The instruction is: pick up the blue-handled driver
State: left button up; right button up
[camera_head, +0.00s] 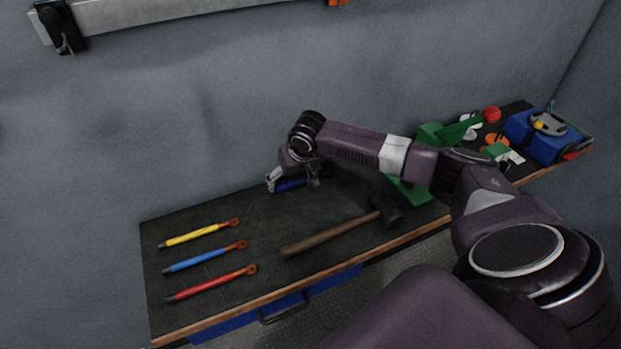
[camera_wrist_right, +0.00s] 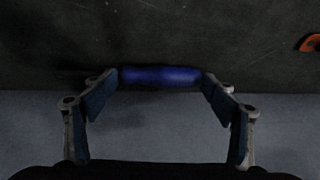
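A blue handle (camera_head: 290,185), which looks like that of the blue-handled driver, lies on the dark bench top near the wall. My right gripper (camera_head: 293,181) is at it, pointing down. In the right wrist view the blue handle (camera_wrist_right: 160,76) lies crosswise between the tips of my right gripper (camera_wrist_right: 160,88). The fingers are spread wide, one near each end of the handle; I cannot tell whether they touch it. The driver's shaft is hidden. My left gripper is not in view.
Yellow (camera_head: 195,235), blue (camera_head: 203,258) and red (camera_head: 210,284) tools with orange ends lie at the bench's left. A hammer (camera_head: 330,235) lies in front of the gripper. A green item (camera_head: 435,135) and a blue box (camera_head: 540,137) are at right. The wall stands close behind.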

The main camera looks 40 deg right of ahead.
jog(key=shift+s+a+f, duration=0.1)
jog(key=shift+s+a, duration=0.05)
jog(key=shift+a, duration=0.1)
jog(key=c, duration=0.7)
jog(key=shift+r, duration=0.3)
notch_tip(320, 180, up, 20)
jog(key=b, duration=0.4)
jog(key=shift+w+f, duration=0.2)
jog(key=shift+f, duration=0.05)
